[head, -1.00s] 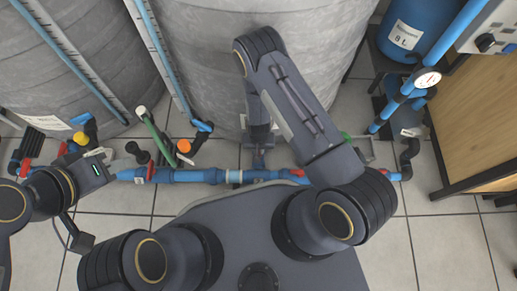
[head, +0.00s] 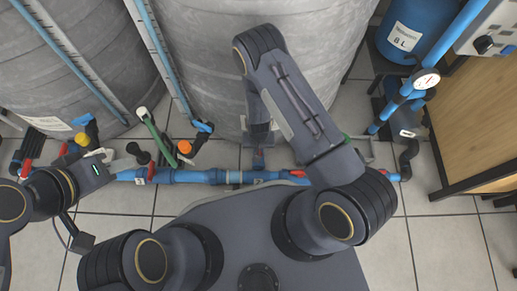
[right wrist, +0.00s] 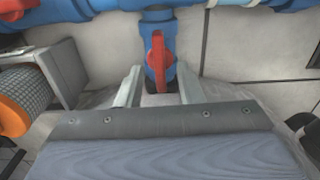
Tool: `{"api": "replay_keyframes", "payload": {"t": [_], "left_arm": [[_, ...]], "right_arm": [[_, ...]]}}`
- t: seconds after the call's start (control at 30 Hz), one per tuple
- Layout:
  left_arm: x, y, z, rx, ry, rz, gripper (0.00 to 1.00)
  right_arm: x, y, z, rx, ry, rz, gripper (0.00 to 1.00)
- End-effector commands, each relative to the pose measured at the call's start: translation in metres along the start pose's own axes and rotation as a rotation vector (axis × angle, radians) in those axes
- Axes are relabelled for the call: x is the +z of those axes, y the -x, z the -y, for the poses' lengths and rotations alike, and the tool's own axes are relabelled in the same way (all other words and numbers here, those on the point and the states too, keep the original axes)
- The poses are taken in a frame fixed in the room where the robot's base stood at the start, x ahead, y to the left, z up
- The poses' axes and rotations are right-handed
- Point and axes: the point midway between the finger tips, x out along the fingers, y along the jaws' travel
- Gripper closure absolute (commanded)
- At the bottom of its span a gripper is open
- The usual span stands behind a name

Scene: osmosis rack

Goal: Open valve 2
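In the right wrist view, a red valve handle (right wrist: 158,58) sits on a blue valve body on a short branch of the blue pipe and points along that branch. My right gripper (right wrist: 158,74) is open, with one finger on each side of the handle and visible gaps between. I see no number on this valve. In the head view, my right gripper (head: 258,145) is mostly hidden under its own arm, by the middle tank. My left gripper (head: 112,159) is open by the left end of the blue pipe (head: 200,177); nothing shows in its grip.
Large grey tanks (head: 290,45) stand behind the pipe. Other red handles (head: 297,173) and an orange cap (head: 184,146) sit along the pipework. A blue barrel (head: 412,32), a gauge (head: 427,79) and a wooden cabinet (head: 485,130) are at the right. Tiled floor (head: 440,240) is clear at lower right.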

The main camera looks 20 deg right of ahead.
Motion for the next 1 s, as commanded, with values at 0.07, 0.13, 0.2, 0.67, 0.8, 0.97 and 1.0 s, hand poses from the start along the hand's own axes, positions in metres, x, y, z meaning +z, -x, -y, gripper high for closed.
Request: {"api": "replay_keyframes", "payload": {"t": [0.07,0.13,0.2,0.67,0.8,0.97,1.0], "left_arm": [[-0.005,0.010,-0.004,0.000,0.000,0.000,0.66],[-0.007,0.014,-0.007,0.000,0.000,0.000,0.66],[-0.009,0.018,-0.008,0.000,0.000,0.000,0.66],[-0.012,0.023,-0.011,0.000,0.000,0.000,0.66],[-0.012,0.023,-0.011,0.000,0.000,0.000,0.66],[-0.012,0.023,-0.011,0.000,0.000,0.000,0.66],[-0.012,0.023,-0.011,0.000,0.000,0.000,0.66]], "right_arm": [[0.000,0.021,0.000,0.000,0.000,-0.001,0.66],[-0.001,0.033,0.000,-0.001,0.000,-0.002,0.66],[0.000,0.044,0.000,0.000,0.001,-0.002,0.66],[0.000,0.063,0.000,0.001,0.001,0.001,0.66],[0.000,0.063,0.000,0.000,0.001,0.001,0.66],[0.000,0.063,0.000,0.000,0.001,0.001,0.66],[0.000,0.063,0.000,0.000,0.001,0.001,0.66]]}}
